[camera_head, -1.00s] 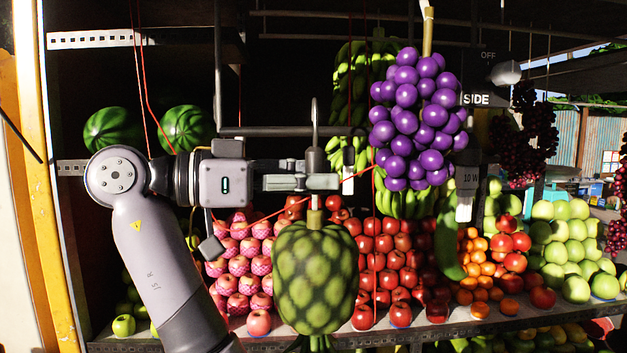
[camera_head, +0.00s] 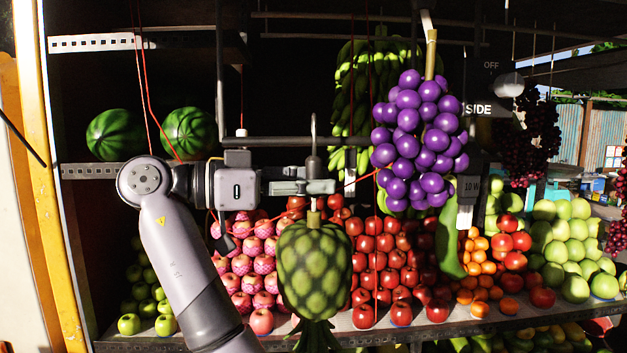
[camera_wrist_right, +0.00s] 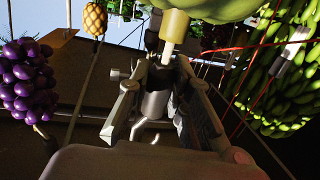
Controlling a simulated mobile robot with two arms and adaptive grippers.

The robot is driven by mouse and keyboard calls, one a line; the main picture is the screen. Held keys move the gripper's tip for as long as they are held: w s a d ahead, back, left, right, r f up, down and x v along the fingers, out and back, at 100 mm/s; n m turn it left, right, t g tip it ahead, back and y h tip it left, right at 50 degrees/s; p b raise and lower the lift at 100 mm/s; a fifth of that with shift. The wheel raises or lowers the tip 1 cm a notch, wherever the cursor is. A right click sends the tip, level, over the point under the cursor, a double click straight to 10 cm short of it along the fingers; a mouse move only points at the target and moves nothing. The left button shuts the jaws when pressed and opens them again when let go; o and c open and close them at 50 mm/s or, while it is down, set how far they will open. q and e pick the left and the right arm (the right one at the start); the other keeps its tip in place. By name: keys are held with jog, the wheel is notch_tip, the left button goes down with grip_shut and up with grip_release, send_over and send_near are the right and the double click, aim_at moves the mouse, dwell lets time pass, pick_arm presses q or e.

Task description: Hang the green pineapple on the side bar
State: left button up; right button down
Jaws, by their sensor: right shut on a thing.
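The green pineapple (camera_head: 314,265) hangs upside down, leaves at the bottom, in front of the fruit stand. A metal hook (camera_head: 314,133) rises above its stem. My right gripper (camera_head: 316,187) is shut on the hook's thick grey lower part, which also shows between the fingers in the right wrist view (camera_wrist_right: 156,98). The dark horizontal bar (camera_head: 285,142) runs behind or beside the hook; I cannot tell whether they touch. A white SIDE label (camera_head: 478,109) is to the right. In the right wrist view the pineapple's green underside (camera_wrist_right: 215,8) is at the top edge. My left gripper is not in view.
Purple grapes (camera_head: 425,140) hang close to the right of the pineapple. Green bananas (camera_head: 375,85) hang behind the bar. Watermelons (camera_head: 188,131) sit on a left shelf. Red apples (camera_head: 380,265) are heaped behind the pineapple. Thin red cords cross nearby.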

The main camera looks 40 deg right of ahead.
jog(key=shift+w+d+r+p, duration=0.15)
jog(key=shift+w+d+p, duration=0.55)
jog(key=shift+w, duration=0.25)
jog(key=shift+w+d+r+p, duration=0.1)
jog(key=shift+w+d+p, duration=0.4)
jog(key=shift+w+p, duration=0.35)
jog(key=shift+w+d+f+b, duration=0.1)
jog(key=shift+w+f+b, duration=0.05)
jog(key=shift+f+b, duration=0.5)
jog(key=shift+w+f+b, duration=0.15)
jog(key=shift+f+b, duration=0.25)
jog(key=shift+f, duration=0.3)
jog(key=c, duration=1.4)
grip_release()
jog(key=shift+s+f, duration=0.1)
jog(key=shift+s, duration=0.1)
jog(key=shift+w+f, duration=0.15)
jog(key=shift+f, duration=0.15)
jog(key=v, duration=0.7)
jog(key=shift+a+r, duration=0.2)
jog(key=shift+a, duration=0.1)
